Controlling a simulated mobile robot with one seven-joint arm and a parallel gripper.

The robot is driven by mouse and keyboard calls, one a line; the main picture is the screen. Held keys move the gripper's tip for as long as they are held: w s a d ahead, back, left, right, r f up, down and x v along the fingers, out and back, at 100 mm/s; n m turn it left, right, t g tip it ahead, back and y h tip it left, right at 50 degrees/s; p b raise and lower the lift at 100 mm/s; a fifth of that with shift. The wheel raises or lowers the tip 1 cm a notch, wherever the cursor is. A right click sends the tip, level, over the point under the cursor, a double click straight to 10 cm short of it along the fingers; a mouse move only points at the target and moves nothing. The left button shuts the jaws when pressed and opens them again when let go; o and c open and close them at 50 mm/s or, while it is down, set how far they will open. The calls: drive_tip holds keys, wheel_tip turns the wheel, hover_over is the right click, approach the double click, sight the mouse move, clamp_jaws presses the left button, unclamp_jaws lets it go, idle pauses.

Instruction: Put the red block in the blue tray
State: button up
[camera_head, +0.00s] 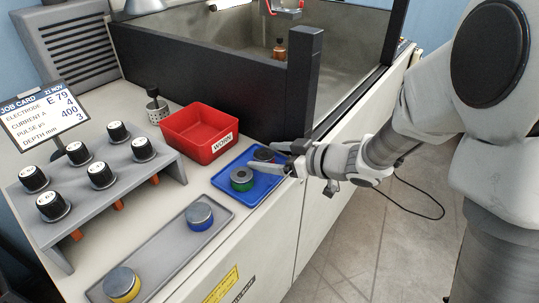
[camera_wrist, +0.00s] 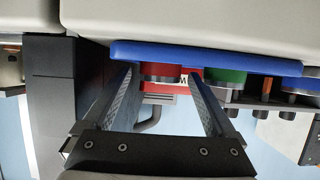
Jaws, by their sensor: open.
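The blue tray (camera_head: 222,183) lies on the bench top near its right edge; its side also shows across the top of the wrist view (camera_wrist: 215,56). The red block (camera_head: 264,154), a short cylinder with a dark top, stands in the tray's far part; in the wrist view the red block (camera_wrist: 160,70) rests against the tray. My gripper (camera_head: 263,157) is open, with one finger on each side of the red block. I cannot tell whether either finger touches it. Part of the block is hidden by the gripper in the head view.
A green block (camera_head: 242,181) stands in the same tray, close to one finger. A red bin (camera_head: 195,140) labelled WORN sits behind. A grey tray (camera_head: 165,250) holds blue and yellow blocks. A rack (camera_head: 110,205) with several electrodes and a dark post (camera_head: 304,85) stand nearby.

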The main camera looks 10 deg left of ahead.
drive_tip(key=shift+r, duration=0.25)
drive_tip(key=p+v, duration=0.3)
drive_tip(key=v, duration=0.9)
drive_tip(key=w+d+r+m+t+h, duration=0.3)
drive_tip(key=w+d+r+t+h, duration=0.2)
drive_tip(key=w+d, duration=0.1)
drive_tip(key=s+d+r+m+t+h, duration=0.1)
drive_tip(key=d+r+m+h, duration=0.1)
drive_tip(key=d+m+h, duration=0.3)
drive_tip(key=s+d+r+m+t+h, duration=0.1)
drive_tip(key=s+d+r+h, duration=0.15)
drive_tip(key=d, duration=0.45)
drive_tip(key=s+f+m+g, duration=0.1)
drive_tip(key=s+m+g, duration=0.1)
drive_tip(key=s, duration=0.7)
drive_tip(key=s+a+f+m+g, duration=0.1)
drive_tip(key=s+g, duration=0.3)
drive_tip(key=s, duration=0.5)
drive_tip(key=shift+s+f+m, duration=0.2)
drive_tip(key=shift+f+m, duration=0.05)
drive_tip(key=shift+m, duration=0.55)
drive_tip(key=shift+a+r, duration=0.1)
drive_tip(key=shift+r, duration=0.05)
